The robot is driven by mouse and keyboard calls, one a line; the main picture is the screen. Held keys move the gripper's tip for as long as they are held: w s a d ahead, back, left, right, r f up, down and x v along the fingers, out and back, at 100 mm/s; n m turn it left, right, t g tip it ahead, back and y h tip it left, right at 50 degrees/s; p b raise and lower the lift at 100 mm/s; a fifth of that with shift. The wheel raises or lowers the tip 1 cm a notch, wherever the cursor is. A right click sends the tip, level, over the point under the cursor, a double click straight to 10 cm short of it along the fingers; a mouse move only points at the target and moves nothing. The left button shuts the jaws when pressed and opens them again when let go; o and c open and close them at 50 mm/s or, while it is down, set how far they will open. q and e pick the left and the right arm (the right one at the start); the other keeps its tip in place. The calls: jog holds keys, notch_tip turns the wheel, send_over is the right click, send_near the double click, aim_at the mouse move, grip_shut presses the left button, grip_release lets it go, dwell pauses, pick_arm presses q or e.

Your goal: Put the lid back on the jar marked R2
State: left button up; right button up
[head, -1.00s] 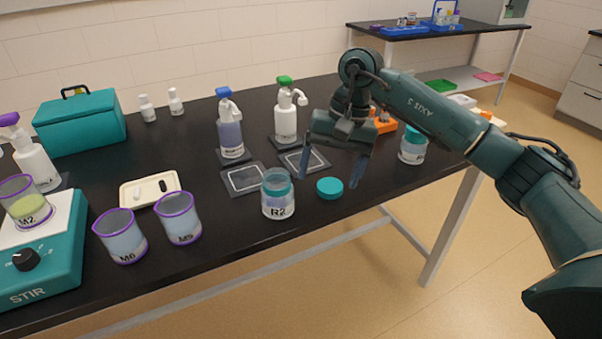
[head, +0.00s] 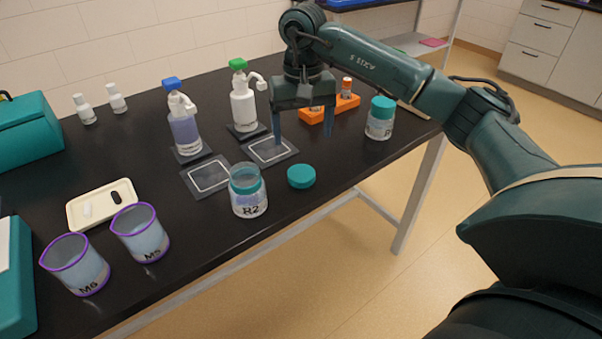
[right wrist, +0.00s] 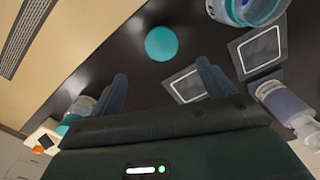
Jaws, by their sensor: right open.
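The jar marked R2 (head: 248,193) stands upright and uncovered near the front edge of the black bench; part of it shows at the top of the right wrist view (right wrist: 245,10). A teal lid (head: 301,176) lies flat on the bench just right of the jar, apart from it; it also shows in the right wrist view (right wrist: 161,43). My right gripper (head: 304,138) is open and empty, fingers pointing down, above the bench and behind the lid. In the right wrist view the lid lies beyond the fingertips (right wrist: 162,70). My left gripper is out of view.
Two square mats (head: 206,177) (head: 272,150) lie behind the jar. Pump bottles (head: 185,127) (head: 243,105) stand farther back. A closed teal-lidded jar (head: 380,120) and an orange rack (head: 328,109) are to the right. Beakers (head: 75,265) (head: 140,234) and a tray (head: 76,214) are left.

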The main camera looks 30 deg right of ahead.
send_over(301, 172)
jog(key=f, duration=0.5)
jog(key=shift+d, duration=0.2)
jog(key=f, duration=0.2)
jog(key=f+p, duration=0.1)
jog(key=f, duration=0.2)
jog(key=shift+s+a, duration=0.1)
jog(key=shift+a, duration=0.1)
jog(key=shift+c, duration=0.4)
jog(key=c, duration=1)
jog(key=shift+o, duration=0.2)
notch_tip(301, 172, up, 10)
jog(key=shift+b, duration=0.35)
